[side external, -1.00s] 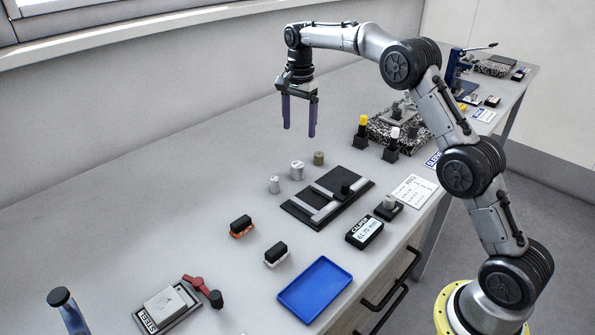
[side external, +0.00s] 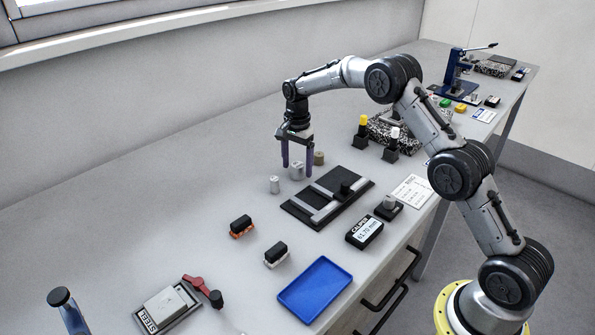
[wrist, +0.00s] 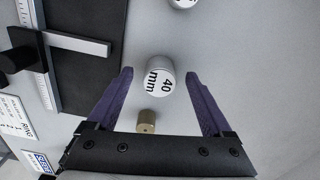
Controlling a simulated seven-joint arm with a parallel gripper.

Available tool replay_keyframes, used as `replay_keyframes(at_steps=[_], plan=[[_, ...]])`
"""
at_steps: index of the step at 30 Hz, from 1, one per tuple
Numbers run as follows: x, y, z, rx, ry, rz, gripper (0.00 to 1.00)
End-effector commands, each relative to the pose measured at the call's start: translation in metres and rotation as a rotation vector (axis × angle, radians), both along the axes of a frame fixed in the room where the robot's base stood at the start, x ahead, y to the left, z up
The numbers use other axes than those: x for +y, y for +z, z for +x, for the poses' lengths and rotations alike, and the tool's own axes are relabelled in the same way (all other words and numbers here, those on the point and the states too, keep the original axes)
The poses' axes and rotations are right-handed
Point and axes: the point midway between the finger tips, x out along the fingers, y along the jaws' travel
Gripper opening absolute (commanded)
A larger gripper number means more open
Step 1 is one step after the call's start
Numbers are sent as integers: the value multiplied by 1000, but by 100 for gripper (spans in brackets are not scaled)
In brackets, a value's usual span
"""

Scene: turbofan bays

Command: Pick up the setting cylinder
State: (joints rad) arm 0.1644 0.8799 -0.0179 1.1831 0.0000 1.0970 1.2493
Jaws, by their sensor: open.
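A silver cylinder marked "40 mm" (wrist: 160,82) stands upright on the bench, and it also shows in the side view (side external: 297,173). My gripper (side external: 297,170) is open above it, pointing down. In the wrist view the purple fingertips of my gripper (wrist: 160,74) appear on either side of the cylinder with a gap at each side. A smaller brass cylinder (wrist: 146,121) stands close by, also visible in the side view (side external: 319,158). Another small silver cylinder (side external: 274,185) stands to the left and is cut off at the top of the wrist view (wrist: 183,3).
A black measuring fixture (side external: 300,212) with a grey bar lies in front of the cylinders. The bench behind the cylinders is clear.

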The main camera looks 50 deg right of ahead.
Motion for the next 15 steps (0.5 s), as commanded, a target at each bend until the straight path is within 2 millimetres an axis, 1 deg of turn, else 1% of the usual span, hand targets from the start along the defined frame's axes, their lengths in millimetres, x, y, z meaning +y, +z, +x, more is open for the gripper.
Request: replay_keyframes(at_steps=[1,4,11,12,14,15], plan=[[0,-7,-1,2,0,1,84],[0,-13,0,-1,0,0,84],[0,-15,0,-1,0,0,84],[0,-15,0,-1,0,0,81],[0,-15,0,-1,0,0,70],[0,-15,0,-1,0,0,63]])
